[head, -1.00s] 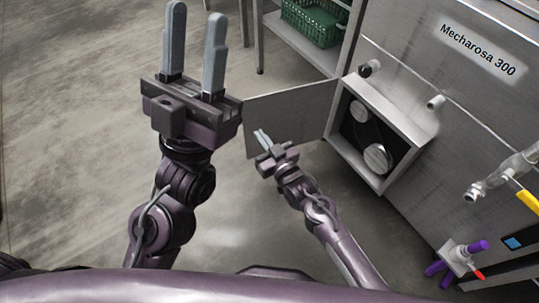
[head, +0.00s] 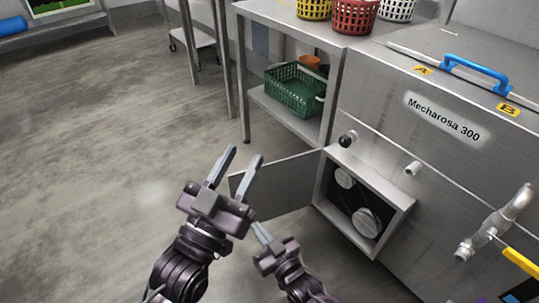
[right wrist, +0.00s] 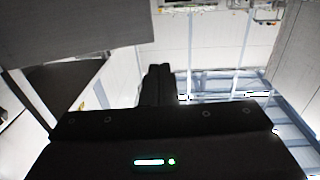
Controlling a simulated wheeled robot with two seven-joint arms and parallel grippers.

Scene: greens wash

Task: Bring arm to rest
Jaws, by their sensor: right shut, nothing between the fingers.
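My left gripper (head: 236,170) is the higher one in the head view. Its two grey fingers stand apart with nothing between them, above bare floor and in front of the open panel door. My right gripper (head: 260,232) is lower and to the right, in front of the open compartment's door. Its fingers are together and empty. In the right wrist view its dark fingers (right wrist: 158,85) show close together, pointing away with nothing held.
The steel washer labelled Mecharosa 300 (head: 440,118) stands at the right. Its small open compartment (head: 365,205) shows two round pulleys, with the door (head: 285,185) swung out left near both grippers. A shelf table (head: 285,28) holds a green basket (head: 292,92). Floor at left is clear.

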